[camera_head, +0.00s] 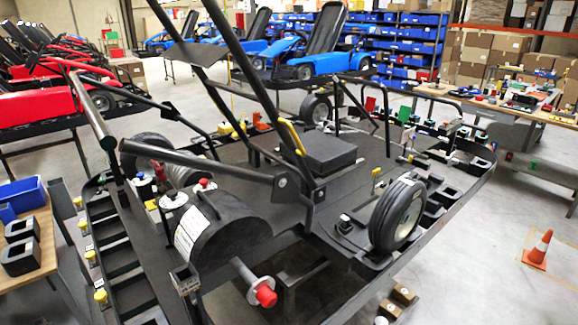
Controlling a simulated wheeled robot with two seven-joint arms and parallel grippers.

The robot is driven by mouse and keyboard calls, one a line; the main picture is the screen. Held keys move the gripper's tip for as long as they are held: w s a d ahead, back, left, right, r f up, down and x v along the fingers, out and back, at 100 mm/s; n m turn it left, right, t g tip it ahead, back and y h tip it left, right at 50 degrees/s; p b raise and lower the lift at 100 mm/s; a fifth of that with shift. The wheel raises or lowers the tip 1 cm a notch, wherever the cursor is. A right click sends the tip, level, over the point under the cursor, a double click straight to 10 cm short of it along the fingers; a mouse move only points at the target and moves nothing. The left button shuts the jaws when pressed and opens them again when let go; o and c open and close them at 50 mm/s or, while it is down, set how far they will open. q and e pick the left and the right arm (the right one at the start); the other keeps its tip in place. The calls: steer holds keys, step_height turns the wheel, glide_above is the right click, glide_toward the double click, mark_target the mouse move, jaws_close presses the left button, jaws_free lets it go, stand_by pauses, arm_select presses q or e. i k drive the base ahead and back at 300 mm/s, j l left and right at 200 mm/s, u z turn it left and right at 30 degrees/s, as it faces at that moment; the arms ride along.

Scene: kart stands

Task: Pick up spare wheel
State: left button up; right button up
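A black wheel with a grey rim (398,212) stands upright on the right part of the dark kart stand (350,200). Two more wheels show on the stand's far side, one at the left (146,150) and one at the back (315,109). The view does not show for certain which one is the spare. Neither gripper can be made out in the head view.
Black tubes (215,165) cross above the stand. A bare axle end with a red cap (265,296) sticks out in front. Black bins line the stand's edges. An orange cone (538,247) stands on open floor at the right. A workbench (500,105) is behind.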

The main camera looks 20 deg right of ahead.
mark_target(396, 214)
steer(key=k+z, duration=0.1)
steer(key=z, duration=1.2)
steer(key=u, duration=0.3)
